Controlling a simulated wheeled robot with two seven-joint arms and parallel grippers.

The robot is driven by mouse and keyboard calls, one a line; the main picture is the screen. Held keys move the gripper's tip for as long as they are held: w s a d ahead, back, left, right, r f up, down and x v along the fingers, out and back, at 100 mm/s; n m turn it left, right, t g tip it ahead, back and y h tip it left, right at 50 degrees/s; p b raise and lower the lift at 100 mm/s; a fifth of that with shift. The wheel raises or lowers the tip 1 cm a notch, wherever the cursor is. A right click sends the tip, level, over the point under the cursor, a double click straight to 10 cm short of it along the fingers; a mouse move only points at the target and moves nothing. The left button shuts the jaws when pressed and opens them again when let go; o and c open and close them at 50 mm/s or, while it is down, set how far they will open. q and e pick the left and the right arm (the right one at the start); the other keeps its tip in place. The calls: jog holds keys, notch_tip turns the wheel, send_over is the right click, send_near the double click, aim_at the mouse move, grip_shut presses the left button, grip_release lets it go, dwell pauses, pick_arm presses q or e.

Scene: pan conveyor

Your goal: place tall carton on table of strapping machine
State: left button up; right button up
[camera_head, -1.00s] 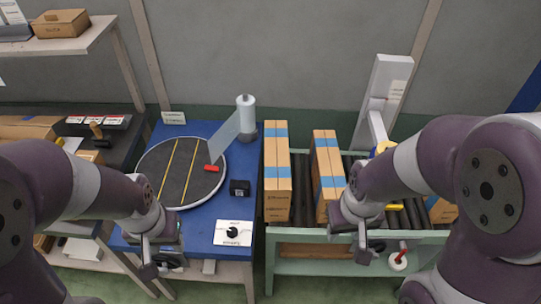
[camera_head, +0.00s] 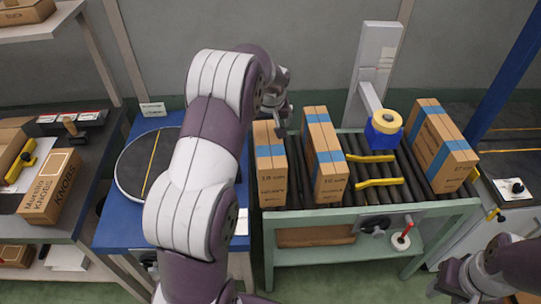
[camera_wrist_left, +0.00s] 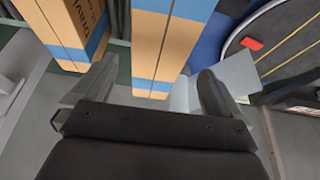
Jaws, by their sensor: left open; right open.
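Three tall brown cartons with blue tape stand upright on the green roller table: left (camera_head: 271,180), middle (camera_head: 325,165) and right (camera_head: 440,150). Which one is the task's carton I cannot tell. My left gripper (camera_head: 279,118) is open at the top far end of the left carton. In the left wrist view the left carton (camera_wrist_left: 165,45) lies beyond and between the open fingers (camera_wrist_left: 150,88), with the middle carton (camera_wrist_left: 75,30) beside it. Contact is unclear. My right gripper (camera_head: 452,280) is open and empty at lower right. No strapping machine is clearly identifiable.
The green table (camera_head: 375,215) has a grey column (camera_head: 378,60), a blue and yellow head (camera_head: 384,125) and yellow bars (camera_head: 378,182). A blue table (camera_head: 120,232) with a turntable (camera_head: 135,165) stands left, partly hidden by my left arm. A dark surface (camera_head: 510,150) lies far right.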

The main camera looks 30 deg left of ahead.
aim_at(268, 130)
pick_arm(q)
jog(key=p+x, duration=0.2)
jog(key=x, duration=0.6)
jog(key=shift+f, duration=0.3)
jog(key=shift+w+a+f, duration=0.2)
jog(key=shift+w+f, duration=0.05)
jog(key=shift+f, duration=0.3)
jog(key=shift+d+r, duration=0.1)
jog(key=c, duration=1.8)
